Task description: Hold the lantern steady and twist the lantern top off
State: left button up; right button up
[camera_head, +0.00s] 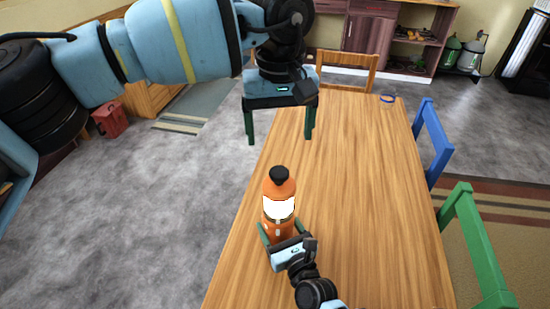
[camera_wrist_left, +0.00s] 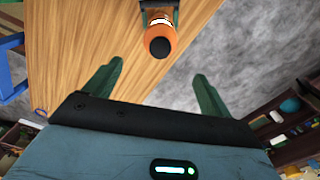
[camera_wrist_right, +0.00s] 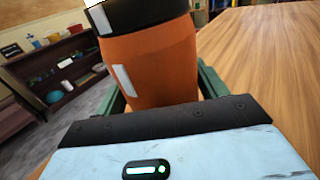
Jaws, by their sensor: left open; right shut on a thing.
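The lantern (camera_head: 279,189) is orange with a glowing white band and a black knob on its top (camera_head: 279,174). It stands upright on the wooden table (camera_head: 345,180), near its left edge. My right gripper (camera_head: 281,232) is shut on the lantern's lower body, with a green finger on each side; the right wrist view shows the orange body (camera_wrist_right: 152,62) between the fingers. My left gripper (camera_head: 280,128) is open and empty, pointing down, above and beyond the lantern in the head view. In the left wrist view, the black knob (camera_wrist_left: 159,47) shows ahead, between the fingers' directions but apart from them.
The table is mostly clear, with a small blue ring (camera_head: 387,99) at its far end. A blue chair (camera_head: 433,140) and a green chair (camera_head: 475,240) stand along its right side, a wooden chair (camera_head: 347,67) at the far end. Grey floor lies to the left.

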aim_at(279, 172)
pick_arm(q)
jog(key=shift+o, duration=0.7)
jog(key=shift+s+f+n, duration=0.1)
jog(key=shift+f+n, duration=0.05)
jog(key=shift+n, duration=0.65)
jog(key=n, duration=1)
jog(key=shift+s+a+f, duration=0.1)
jog(key=shift+s+f, duration=0.15)
jog(key=shift+f, duration=0.15)
jog(key=n, duration=0.6)
jog(key=shift+s+a+f+n+t+h, duration=0.1)
jog(key=shift+a+f+n+t+h, duration=0.1)
jog(key=shift+n+t+h, duration=0.15)
jog(key=n, duration=0.6)
jog(key=shift+a+n+h, duration=0.25)
jog(key=f, duration=0.4)
jog(key=w+d+f, duration=0.1)
jog(key=f, duration=0.7)
jog(key=shift+w+d, duration=0.15)
jog(key=shift+c, duration=0.3)
